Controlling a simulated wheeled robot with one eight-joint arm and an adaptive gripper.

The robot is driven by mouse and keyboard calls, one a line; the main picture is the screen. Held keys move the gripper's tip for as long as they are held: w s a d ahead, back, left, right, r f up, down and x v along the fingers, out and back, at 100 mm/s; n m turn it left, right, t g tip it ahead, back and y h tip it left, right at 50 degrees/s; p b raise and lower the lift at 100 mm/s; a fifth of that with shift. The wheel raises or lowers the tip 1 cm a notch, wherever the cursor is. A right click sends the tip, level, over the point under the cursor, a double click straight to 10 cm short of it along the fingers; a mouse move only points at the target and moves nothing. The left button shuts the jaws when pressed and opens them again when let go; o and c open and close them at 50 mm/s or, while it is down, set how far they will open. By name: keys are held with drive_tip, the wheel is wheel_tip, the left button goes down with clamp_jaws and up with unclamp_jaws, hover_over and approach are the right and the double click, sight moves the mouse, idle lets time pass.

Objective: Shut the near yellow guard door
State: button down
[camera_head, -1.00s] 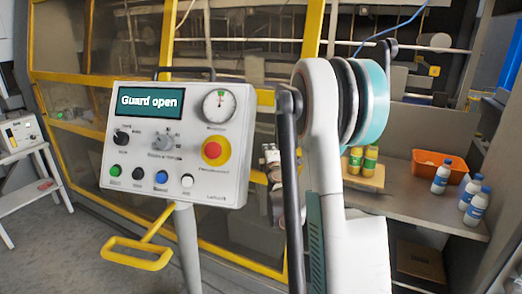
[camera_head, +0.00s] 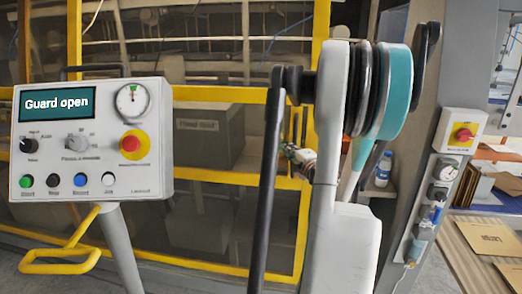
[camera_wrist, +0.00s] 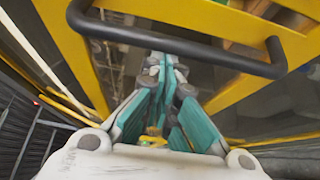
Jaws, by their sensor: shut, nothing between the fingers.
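The yellow-framed guard door (camera_head: 222,95) with see-through panels stands in front of the machine in the head view. In the wrist view, its yellow frame (camera_wrist: 70,50) and black bar handle (camera_wrist: 215,57) are close to my gripper (camera_wrist: 164,68). My gripper is shut and empty, its teal fingers together and pointing at the handle area; the bar crosses the picture beside the fingertips. I cannot tell whether they touch. In the head view my gripper (camera_head: 301,158) is small and partly hidden behind my arm. The control panel (camera_head: 92,135) display reads "Guard open".
The control panel stands on a grey post at the left, with a yellow loop (camera_head: 62,258) low beside it. At the right are a grey column with a red-knob switch box (camera_head: 461,133), a bottle (camera_head: 383,170) and flat cardboard (camera_head: 490,240).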

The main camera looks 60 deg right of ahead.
drive_tip(key=s+d, duration=0.5)
drive_tip(key=s, duration=0.6)
drive_tip(key=s+d, duration=0.5)
drive_tip(key=s, duration=0.7)
drive_tip(key=s+d, duration=0.5)
drive_tip(key=s, duration=0.7)
drive_tip(key=shift+s, duration=0.15)
drive_tip(key=shift+s+a, duration=0.1)
